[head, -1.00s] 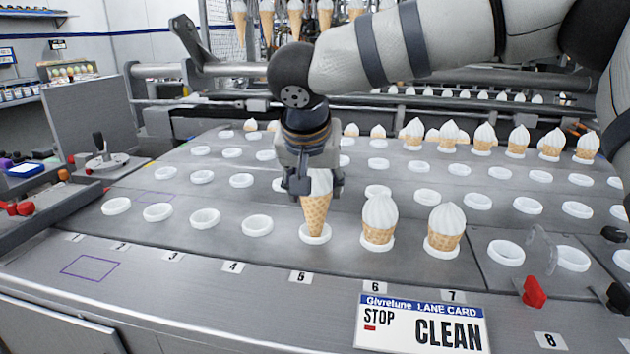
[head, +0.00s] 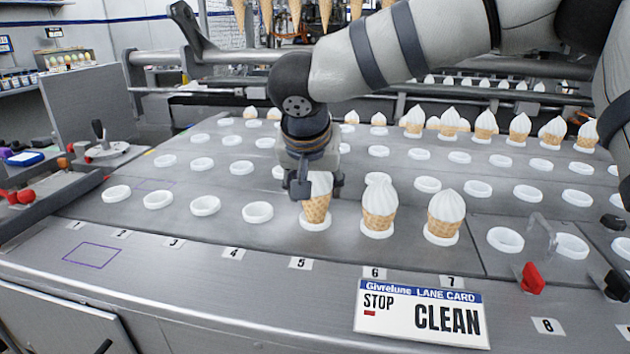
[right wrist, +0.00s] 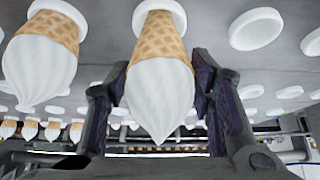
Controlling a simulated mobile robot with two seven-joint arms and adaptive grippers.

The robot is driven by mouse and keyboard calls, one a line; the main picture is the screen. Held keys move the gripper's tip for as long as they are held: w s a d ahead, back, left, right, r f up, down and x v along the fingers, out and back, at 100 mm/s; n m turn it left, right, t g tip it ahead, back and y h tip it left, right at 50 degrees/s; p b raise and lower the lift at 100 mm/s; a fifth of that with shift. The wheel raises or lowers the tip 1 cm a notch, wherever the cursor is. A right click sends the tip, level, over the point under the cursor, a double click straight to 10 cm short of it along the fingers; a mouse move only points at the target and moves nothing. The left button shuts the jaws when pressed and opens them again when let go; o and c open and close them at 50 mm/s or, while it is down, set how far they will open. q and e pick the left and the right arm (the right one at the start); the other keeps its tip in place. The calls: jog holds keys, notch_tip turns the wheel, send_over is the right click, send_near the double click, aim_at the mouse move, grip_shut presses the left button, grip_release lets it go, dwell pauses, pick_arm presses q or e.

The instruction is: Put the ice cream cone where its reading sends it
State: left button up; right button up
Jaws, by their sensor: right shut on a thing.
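The ice cream cone (head: 317,212), white swirl on a waffle cone, stands upright in the white ring (head: 315,226) behind label 5. My right gripper (head: 319,187) is shut on it from above, hiding most of the swirl. In the right wrist view the cone (right wrist: 161,90) lies between both fingers, its waffle end in a ring (right wrist: 178,8). The lane card (head: 421,312) on the front ledge reads "Givrelune LANE CARD", "STOP" with a red bar, and "CLEAN".
Two cones (head: 379,212) (head: 444,215) stand in the rings just right, behind labels 6 and 7. Rings left of the held cone, such as the one behind label 4 (head: 258,212), are empty. A red-handled clear piece (head: 533,278) stands at right. More cones line the back.

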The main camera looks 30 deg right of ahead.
jog(key=shift+f, duration=0.9)
jog(key=o, duration=0.9)
jog(key=v, duration=1.2)
